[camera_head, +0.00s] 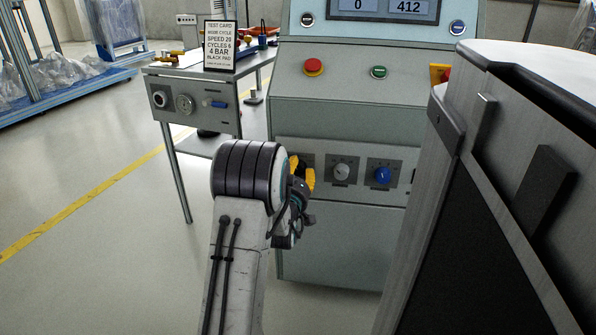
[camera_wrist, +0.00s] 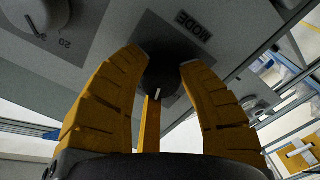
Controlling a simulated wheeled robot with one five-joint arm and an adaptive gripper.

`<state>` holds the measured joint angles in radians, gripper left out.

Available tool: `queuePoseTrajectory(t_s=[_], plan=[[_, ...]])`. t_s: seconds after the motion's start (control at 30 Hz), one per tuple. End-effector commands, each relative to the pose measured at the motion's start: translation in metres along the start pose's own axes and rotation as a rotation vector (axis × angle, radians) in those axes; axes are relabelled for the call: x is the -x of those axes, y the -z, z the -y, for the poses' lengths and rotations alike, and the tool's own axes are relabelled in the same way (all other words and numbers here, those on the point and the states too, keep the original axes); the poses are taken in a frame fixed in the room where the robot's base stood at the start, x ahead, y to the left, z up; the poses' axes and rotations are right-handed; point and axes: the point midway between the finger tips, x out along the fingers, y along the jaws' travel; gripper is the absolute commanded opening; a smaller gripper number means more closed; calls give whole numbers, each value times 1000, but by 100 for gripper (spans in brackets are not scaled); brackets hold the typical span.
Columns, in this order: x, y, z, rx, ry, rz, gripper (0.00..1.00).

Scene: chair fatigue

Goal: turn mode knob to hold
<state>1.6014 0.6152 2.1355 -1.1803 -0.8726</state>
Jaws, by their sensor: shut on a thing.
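The dark mode knob (camera_wrist: 163,76) sits on the grey panel beside the printed MODE label (camera_wrist: 194,26) in the wrist view. A short white mark shows on its face; the position names around it are hidden. My gripper (camera_wrist: 162,62) has its yellow fingers on either side of the knob and is shut on it. In the head view my gripper (camera_head: 303,172) is at the left end of the knob row on the test machine (camera_head: 345,117), and it hides the mode knob there.
A grey dial (camera_head: 341,172) and a blue knob (camera_head: 382,174) are to the right of my gripper. A red button (camera_head: 314,67) and a green button (camera_head: 379,72) are above. A test card (camera_head: 220,46) stands on the bench at left. A large grey cabinet edge (camera_head: 480,190) closes off the right.

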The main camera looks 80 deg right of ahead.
Motion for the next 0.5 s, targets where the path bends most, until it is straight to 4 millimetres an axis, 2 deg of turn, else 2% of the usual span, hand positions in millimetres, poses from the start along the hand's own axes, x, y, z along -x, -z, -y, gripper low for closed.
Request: queuePoseTrajectory(t_s=[0.27,0.5], plan=[[0,-1,0,-13,1,2,3],[0,-1,0,-120,0,2,3]])
